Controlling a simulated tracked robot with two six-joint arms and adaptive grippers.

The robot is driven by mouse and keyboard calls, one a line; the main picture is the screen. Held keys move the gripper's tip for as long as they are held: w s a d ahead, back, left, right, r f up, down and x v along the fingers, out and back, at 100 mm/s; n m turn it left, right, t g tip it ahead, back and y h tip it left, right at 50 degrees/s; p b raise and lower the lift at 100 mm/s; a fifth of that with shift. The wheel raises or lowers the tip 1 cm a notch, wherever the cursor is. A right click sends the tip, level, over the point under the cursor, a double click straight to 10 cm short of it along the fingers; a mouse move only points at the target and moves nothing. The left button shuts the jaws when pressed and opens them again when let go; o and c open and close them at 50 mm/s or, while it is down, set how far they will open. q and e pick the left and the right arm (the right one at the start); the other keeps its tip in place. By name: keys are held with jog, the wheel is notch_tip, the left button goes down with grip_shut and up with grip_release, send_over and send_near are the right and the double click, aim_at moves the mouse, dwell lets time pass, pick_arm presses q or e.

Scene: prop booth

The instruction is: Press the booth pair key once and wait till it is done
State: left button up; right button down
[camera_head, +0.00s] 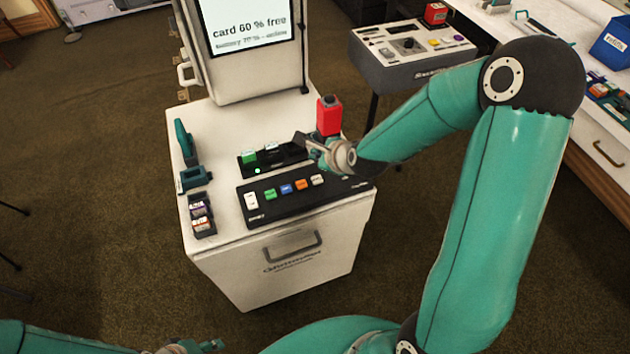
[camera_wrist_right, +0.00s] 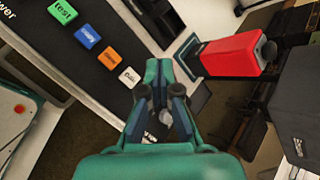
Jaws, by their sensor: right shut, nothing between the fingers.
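The black key panel (camera_head: 262,210) lies on the white booth cart, with a row of white, green, blue, orange and white keys. In the right wrist view the green key (camera_wrist_right: 62,11) reads "test"; the labels on the blue key (camera_wrist_right: 87,36), orange key (camera_wrist_right: 108,58) and last white key (camera_wrist_right: 129,77) are too small to read surely. My right gripper (camera_head: 305,142) is shut and empty above the back right of the panel, apart from the keys. It also shows in the wrist view (camera_wrist_right: 163,95). My left gripper (camera_head: 205,347) is only partly visible at the bottom edge.
The booth screen (camera_head: 245,22) reads "card 60 % free". A red device (camera_head: 328,117) stands behind my right gripper. A black dock (camera_head: 248,168) with a lit green lamp lies behind the panel. Teal holders (camera_head: 195,178) stand at the cart's left. A grey console (camera_head: 415,60) is behind right.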

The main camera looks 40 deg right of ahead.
jog(key=b, duration=0.3)
send_over(318, 181)
notch_tip(318, 181, down, 6)
jog(key=shift+w+r, duration=0.1)
jog(key=shift+r, duration=0.15)
jog(key=shift+f+b, duration=0.6)
jog(key=shift+b, duration=0.4)
jog(key=shift+f+b, duration=0.35)
jog(key=shift+b, duration=0.35)
jog(key=shift+f+b, duration=0.4)
jog(key=shift+b, duration=0.2)
dwell(0.6)
jog(key=shift+r, duration=0.1)
jog(key=shift+r+p, duration=0.35)
jog(key=shift+r, duration=0.4)
